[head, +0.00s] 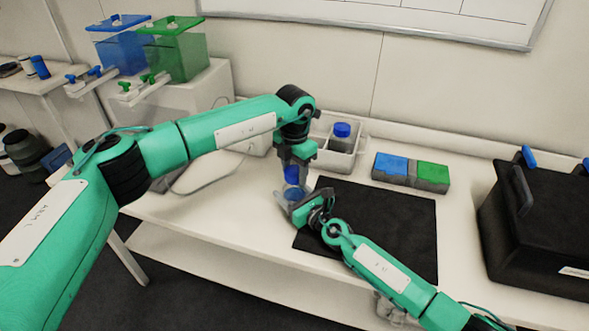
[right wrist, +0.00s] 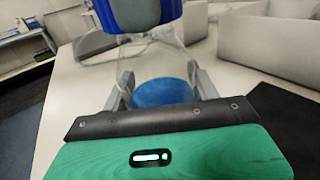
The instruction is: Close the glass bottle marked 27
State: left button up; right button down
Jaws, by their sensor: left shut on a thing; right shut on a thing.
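A clear glass bottle (head: 292,194) with blue liquid is held just off the left edge of the black mat. My right gripper (head: 296,203) is shut on its body. In the right wrist view the glass bottle (right wrist: 160,60) stands between the two fingers, with the blue liquid (right wrist: 163,92) low in it. A blue cap (head: 291,174) is directly above the bottle and also shows at the top of the right wrist view (right wrist: 95,20). My left gripper (head: 291,164) points down from above and is shut on the cap. I cannot tell whether the cap touches the neck. No number is readable.
A white divided bin (head: 352,160) behind holds another blue-capped bottle (head: 342,137). A blue and green block (head: 410,171) lies behind the black mat (head: 400,213). A black box (head: 535,230) stands at right. Blue and green tanks (head: 180,55) stand back left.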

pick_arm(q)
jog(key=shift+m, duration=0.7)
jog(key=o, duration=1.2)
jog(key=shift+c, duration=0.2)
notch_tip(320, 180, up, 12)
pick_arm(e)
jog(key=shift+c, duration=1.5)
grip_release()
